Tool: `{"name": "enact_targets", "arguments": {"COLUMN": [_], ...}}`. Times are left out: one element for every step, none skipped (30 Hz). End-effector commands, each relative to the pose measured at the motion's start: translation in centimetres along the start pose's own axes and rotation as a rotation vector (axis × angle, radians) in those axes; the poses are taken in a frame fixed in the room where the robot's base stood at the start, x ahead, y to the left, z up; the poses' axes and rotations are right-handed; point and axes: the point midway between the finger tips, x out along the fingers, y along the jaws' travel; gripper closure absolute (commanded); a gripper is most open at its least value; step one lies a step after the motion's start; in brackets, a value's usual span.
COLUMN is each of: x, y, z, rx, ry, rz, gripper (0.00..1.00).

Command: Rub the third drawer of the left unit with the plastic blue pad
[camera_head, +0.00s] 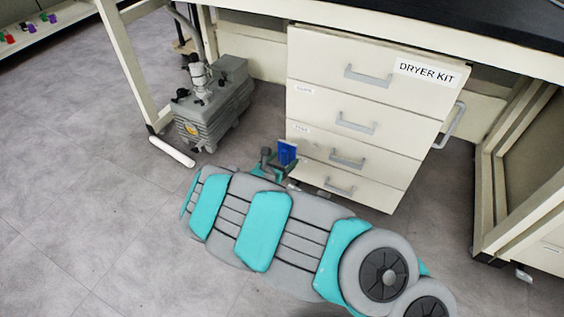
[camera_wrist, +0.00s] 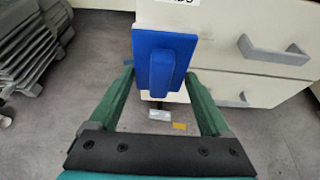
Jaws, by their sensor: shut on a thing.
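The blue pad (camera_head: 287,153) is a flat rectangle with a raised grip bar; it also shows in the wrist view (camera_wrist: 180,46). My gripper (camera_wrist: 160,84) is shut on the pad and holds it upright, flat side toward the drawers. In the head view my gripper (camera_head: 282,167) is by the unit's lower left edge. The cream drawer unit (camera_head: 330,52) has several stacked drawers with grey handles. The third drawer (camera_head: 378,163) is shut. The pad covers part of its left end in the wrist view (camera_wrist: 218,42). I cannot tell whether the pad touches it.
A grey vacuum pump (camera_head: 213,105) stands on the floor left of the unit, with a white tube (camera_head: 172,151) beside it. A bench with a black top (camera_head: 450,30) overhangs the drawers. Bench legs (camera_head: 490,200) stand at the right. The floor at left is clear.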

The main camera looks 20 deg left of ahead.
Motion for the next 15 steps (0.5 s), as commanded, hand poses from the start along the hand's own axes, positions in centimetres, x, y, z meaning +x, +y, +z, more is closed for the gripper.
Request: {"name": "enact_targets", "arguments": {"x": [0.5, 0.8, 1.1, 1.4, 1.8, 2.1, 2.4, 2.6, 3.0, 3.2, 3.5, 3.8, 3.9, 4.1, 4.3], "y": [-0.1, -0.1, -0.1, -0.1, -0.1, -0.2, -0.2, -0.1, -0.1, -0.1, -0.1, -0.1, -0.1, 0.0, 0.0], "z": [0.0, 0.1, 0.2, 0.3, 0.5, 0.7, 0.8, 0.9, 1.1, 1.2, 1.3, 1.4, 1.5, 1.6, 1.7], "rx": [0.003, 0.003, 0.002, 0.003, 0.003, 0.003, 0.002, 0.002, 0.002, 0.002, 0.003, 0.004, 0.004, 0.004, 0.003], "ry": [0.001, 0.001, 0.001, 0.000, 0.000, 0.000, -0.001, 0.001, 0.001, 0.001, 0.001, 0.001, 0.001, 0.001, 0.000], "rz": [-0.003, -0.003, -0.002, -0.002, -0.003, -0.003, -0.002, -0.002, -0.002, -0.002, -0.001, -0.001, -0.001, -0.001, 0.000], "gripper": [0.63, 0.63, 0.63, 0.63, 0.63, 0.63, 0.63, 0.63, 0.63, 0.63, 0.63, 0.63, 0.63, 0.63, 0.63]}}
